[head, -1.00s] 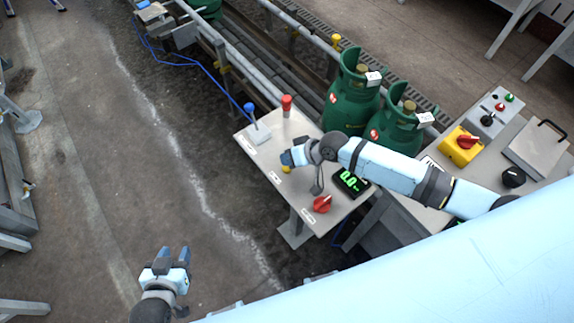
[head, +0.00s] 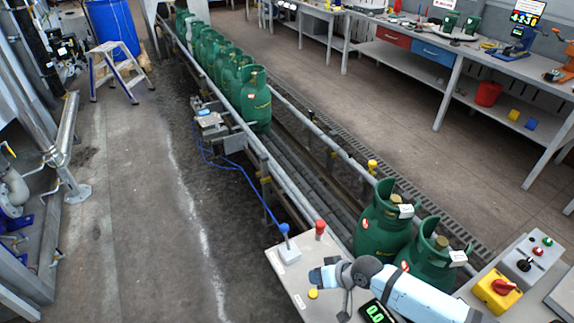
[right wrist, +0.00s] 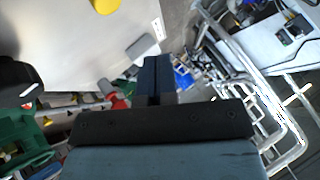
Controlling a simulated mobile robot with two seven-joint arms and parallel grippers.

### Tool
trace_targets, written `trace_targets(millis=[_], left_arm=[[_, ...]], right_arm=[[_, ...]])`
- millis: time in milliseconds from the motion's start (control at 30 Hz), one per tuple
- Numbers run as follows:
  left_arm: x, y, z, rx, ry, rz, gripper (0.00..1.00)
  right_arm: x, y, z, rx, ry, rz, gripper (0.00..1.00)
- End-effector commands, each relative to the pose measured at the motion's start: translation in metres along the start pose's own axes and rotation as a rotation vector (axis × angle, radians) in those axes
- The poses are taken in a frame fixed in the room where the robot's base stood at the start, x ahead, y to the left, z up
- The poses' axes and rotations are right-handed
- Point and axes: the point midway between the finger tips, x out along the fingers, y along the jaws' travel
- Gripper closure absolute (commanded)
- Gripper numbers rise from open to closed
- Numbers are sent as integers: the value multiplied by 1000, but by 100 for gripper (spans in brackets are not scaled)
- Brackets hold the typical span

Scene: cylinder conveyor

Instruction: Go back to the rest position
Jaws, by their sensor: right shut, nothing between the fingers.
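My right gripper (head: 318,276) is above the grey control panel (head: 293,292) at the bottom of the head view, its arm coming in from the right. Its fingers are together and empty. In the right wrist view the closed fingers (right wrist: 157,78) point away from the camera, with part of the panel (right wrist: 80,40) at upper left. My left gripper is outside the head view.
The panel carries a blue-topped lever (head: 284,229), a red knob (head: 320,227), a yellow button (head: 313,294) and a green display (head: 376,312). Two green cylinders (head: 381,225) (head: 430,262) stand behind it. More cylinders (head: 255,100) line the conveyor.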

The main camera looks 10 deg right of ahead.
Motion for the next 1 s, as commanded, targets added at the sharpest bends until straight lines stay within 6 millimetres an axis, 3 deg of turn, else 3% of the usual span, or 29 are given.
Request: trace_targets(millis=[167,400,567,800,1000], left_arm=[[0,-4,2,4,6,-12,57],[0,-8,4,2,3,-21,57],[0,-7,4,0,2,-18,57],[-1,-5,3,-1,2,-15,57],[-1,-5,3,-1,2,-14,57]], right_arm=[[1,-4,4,-4,7,-4,100],[-4,-37,49,-83,155,14,100],[-30,-44,84,-155,283,116,100],[-84,-28,132,-262,372,335,100],[-106,-19,149,-310,378,424,100]])
